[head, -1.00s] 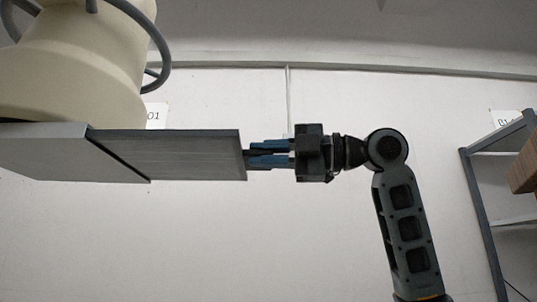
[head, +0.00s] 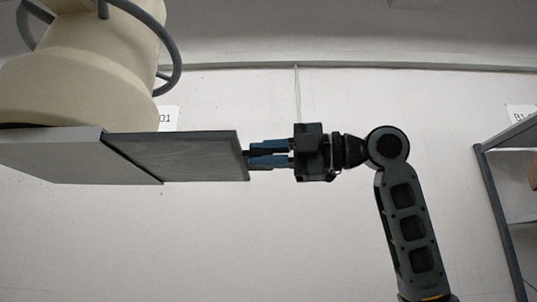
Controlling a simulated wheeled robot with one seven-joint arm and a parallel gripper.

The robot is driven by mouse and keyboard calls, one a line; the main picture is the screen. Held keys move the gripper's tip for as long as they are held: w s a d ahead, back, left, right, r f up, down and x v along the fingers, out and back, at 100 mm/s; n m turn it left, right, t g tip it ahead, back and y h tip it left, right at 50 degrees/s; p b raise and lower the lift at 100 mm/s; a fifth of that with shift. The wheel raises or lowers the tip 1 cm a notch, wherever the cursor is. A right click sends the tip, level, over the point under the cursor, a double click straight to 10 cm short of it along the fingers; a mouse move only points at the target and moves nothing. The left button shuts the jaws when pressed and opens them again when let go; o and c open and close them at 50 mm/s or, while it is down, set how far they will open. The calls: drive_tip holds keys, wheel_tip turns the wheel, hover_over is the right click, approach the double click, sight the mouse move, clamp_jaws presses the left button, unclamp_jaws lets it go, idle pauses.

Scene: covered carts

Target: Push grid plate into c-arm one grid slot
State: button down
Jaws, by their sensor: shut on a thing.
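The cream c-arm head (head: 85,70) hangs at the upper left, with a light grey flat housing (head: 55,157) under it. The grid plate (head: 195,157) is a darker grey flat panel that sticks out from the housing's right side, roughly level, with a dark line where the two meet. The slot's inside is hidden. My gripper (head: 250,155) points left, its blue fingers shut on the plate's right edge. The fingertips are small in view.
A grey metal shelf rack (head: 497,190) stands at the right edge.

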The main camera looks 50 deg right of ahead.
sight(170, 155)
drive_tip(key=shift+s+a+f+p+x, duration=0.1)
drive_tip(key=shift+s+a+p+x, duration=0.3)
drive_tip(key=shift+x, duration=2.5)
drive_tip(key=shift+s+a+f+p+x, duration=0.1)
drive_tip(key=shift+a+p+x, duration=0.3)
drive_tip(key=shift+x, duration=2.5)
drive_tip(key=shift+s+a+f+p+x, duration=0.15)
drive_tip(key=shift+a+x, duration=0.4)
drive_tip(key=shift+x, duration=2.4)
